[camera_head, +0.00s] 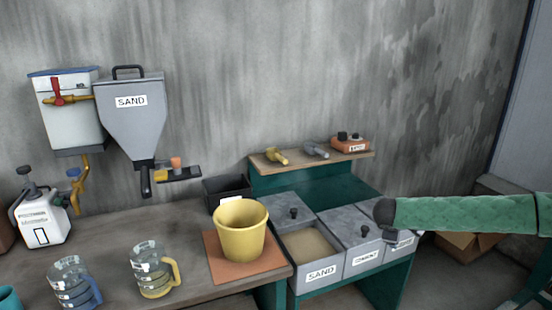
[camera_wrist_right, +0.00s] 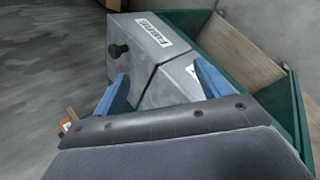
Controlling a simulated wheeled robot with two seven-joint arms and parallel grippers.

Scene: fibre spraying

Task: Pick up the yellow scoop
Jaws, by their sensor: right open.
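The yellow scoop (camera_head: 277,156) lies at the left end of the wooden shelf (camera_head: 312,158), beside a grey scoop (camera_head: 316,150). My right arm comes in from the right in a green sleeve, its dark end (camera_head: 384,211) over the lidded bins, in front of and below the shelf and apart from the scoop. In the right wrist view my right gripper (camera_wrist_right: 163,85) shows two blue fingers spread apart with nothing held between them. A grey bin (camera_wrist_right: 155,50) with a label and black knob lies beyond the fingers. The yellow scoop is not seen there. My left gripper is out of view.
Below stand an open sand bin (camera_head: 320,273) and lidded bins, one labelled cement (camera_head: 364,258). A yellow bucket (camera_head: 240,232) stands on an orange mat. Jugs (camera_head: 152,270) stand on the table at left.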

